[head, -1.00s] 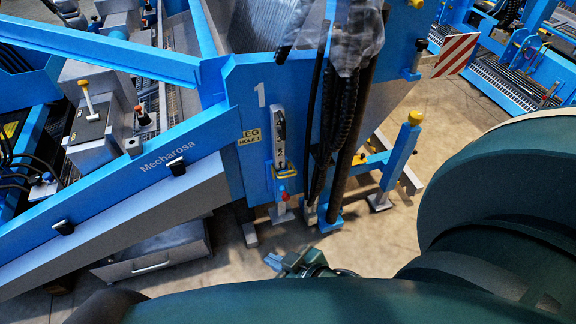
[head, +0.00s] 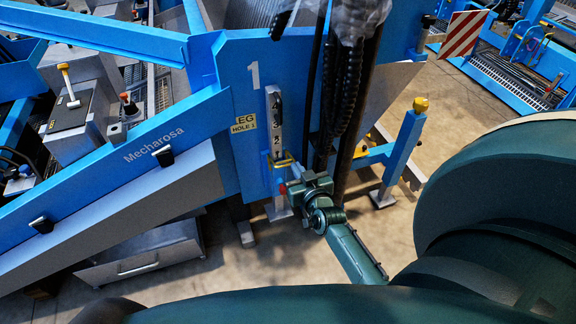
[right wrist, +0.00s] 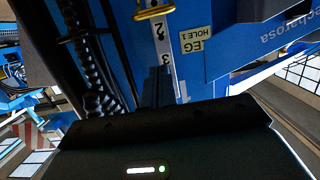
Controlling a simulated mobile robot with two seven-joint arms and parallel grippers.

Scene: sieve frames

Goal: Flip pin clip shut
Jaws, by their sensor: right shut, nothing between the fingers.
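The pin clip (head: 283,163) is a yellow wire loop low on the numbered grey leg (head: 275,120) of the blue frame. In the right wrist view the clip (right wrist: 153,12) shows at the top edge, partly cut off. Whether it is open or shut is unclear. A red pin end (head: 283,188) shows just below the clip in the head view. My right gripper (head: 292,172) is just right of the clip. In the right wrist view its dark fingers (right wrist: 158,85) are together and empty, in front of the leg, apart from the clip. My left gripper is out of view.
Black hoses and a dark post (head: 352,135) stand close on the right of the leg. A blue post with a yellow cap (head: 408,140) is farther right. A grey drawer (head: 140,262) sits at lower left. Open floor lies below the leg.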

